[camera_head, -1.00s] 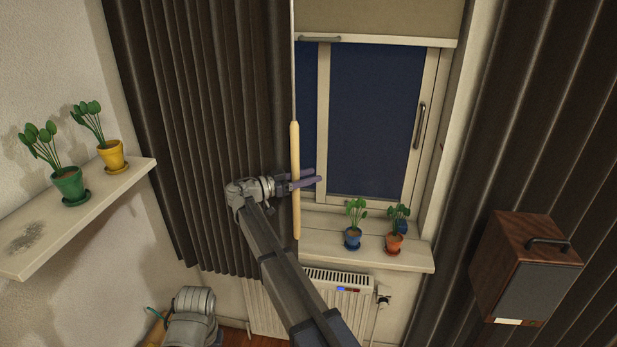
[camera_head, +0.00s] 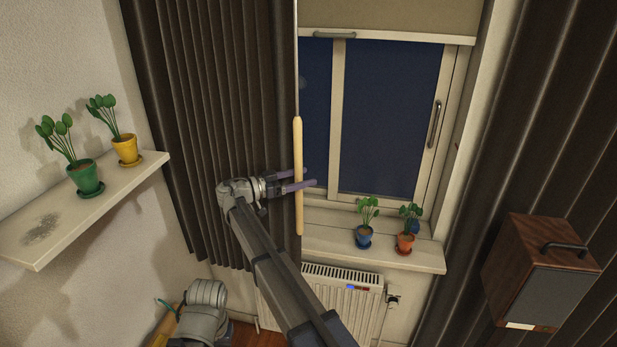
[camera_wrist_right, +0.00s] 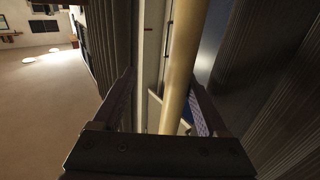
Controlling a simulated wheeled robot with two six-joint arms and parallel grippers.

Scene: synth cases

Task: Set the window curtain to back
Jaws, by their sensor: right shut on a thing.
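The dark brown curtain (camera_head: 215,110) hangs in pleats at the left of the window (camera_head: 390,120) and covers its left part. A pale wooden pull rod (camera_head: 298,150) hangs upright at the curtain's right edge. My right gripper (camera_head: 299,180) is shut on the rod around its middle, with its purple-grey fingers pointing right toward the window. In the right wrist view the rod (camera_wrist_right: 184,70) runs between the two fingers (camera_wrist_right: 165,110). My left gripper's fingers are not in view.
A sill (camera_head: 380,251) with small potted plants is right of the rod, above a radiator (camera_head: 342,284). A shelf (camera_head: 110,200) with two plants is at left. A second curtain (camera_head: 540,110) and a wooden speaker box (camera_head: 540,272) are at right.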

